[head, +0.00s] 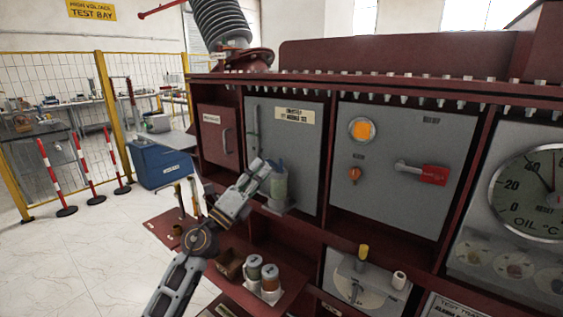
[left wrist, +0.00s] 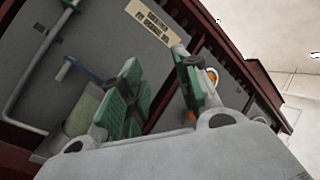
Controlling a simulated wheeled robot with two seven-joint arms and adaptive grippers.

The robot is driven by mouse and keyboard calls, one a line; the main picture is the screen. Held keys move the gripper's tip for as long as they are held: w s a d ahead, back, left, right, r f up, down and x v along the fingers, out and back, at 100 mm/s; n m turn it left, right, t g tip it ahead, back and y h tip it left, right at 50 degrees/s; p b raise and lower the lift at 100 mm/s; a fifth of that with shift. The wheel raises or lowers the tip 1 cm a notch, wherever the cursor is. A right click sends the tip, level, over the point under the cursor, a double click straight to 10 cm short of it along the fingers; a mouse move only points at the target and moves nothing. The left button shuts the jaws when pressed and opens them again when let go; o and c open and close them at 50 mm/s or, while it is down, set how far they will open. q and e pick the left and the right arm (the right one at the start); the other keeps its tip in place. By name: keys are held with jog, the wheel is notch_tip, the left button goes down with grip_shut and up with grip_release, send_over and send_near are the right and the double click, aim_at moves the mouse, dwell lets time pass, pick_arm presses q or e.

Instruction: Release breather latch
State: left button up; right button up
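The breather (head: 279,188) is a pale green-grey canister on a small bracket at the front of a grey panel (head: 290,150) with a cream label. A blue lever, which looks like the latch, shows at its top in the left wrist view (left wrist: 84,68), where the canister (left wrist: 84,110) is partly hidden by a finger. My left gripper (head: 262,169) is beside the canister's upper left in the head view. In the left wrist view (left wrist: 160,75) its green-padded fingers stand apart with nothing between them. The lever lies outside the fingers. I cannot tell whether a finger touches the canister. My right gripper is out of view.
Two canisters (head: 254,268) stand on the dark red shelf (head: 240,291) below, beside a small brown box (head: 229,264). Open floor lies left.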

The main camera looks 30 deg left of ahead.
aim_at(280, 161)
pick_arm(q)
jog(key=shift+s+a+f+m+g, duration=0.15)
jog(key=shift+a+m+g, duration=0.7)
jog(key=shift+m, duration=1.1)
jog(key=shift+s+a+f+m+g, duration=0.1)
jog(key=shift+a+m+g, duration=0.3)
jog(key=shift+m+g, duration=1.2)
jog(key=shift+s+a+f+m+g, duration=0.15)
jog(key=shift+a+m+g, duration=0.5)
jog(key=shift+m, duration=1.7)
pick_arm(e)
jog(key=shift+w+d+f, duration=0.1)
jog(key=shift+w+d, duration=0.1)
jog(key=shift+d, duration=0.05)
pick_arm(q)
jog(key=shift+w+h, duration=0.15)
jog(key=shift+h, duration=0.15)
jog(key=p+x, duration=0.3)
jog(key=x, duration=1)
jog(key=shift+w, duration=0.35)
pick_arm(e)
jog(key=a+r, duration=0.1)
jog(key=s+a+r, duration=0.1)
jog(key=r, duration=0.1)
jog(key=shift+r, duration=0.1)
pick_arm(q)
jog(key=shift+f, duration=0.1)
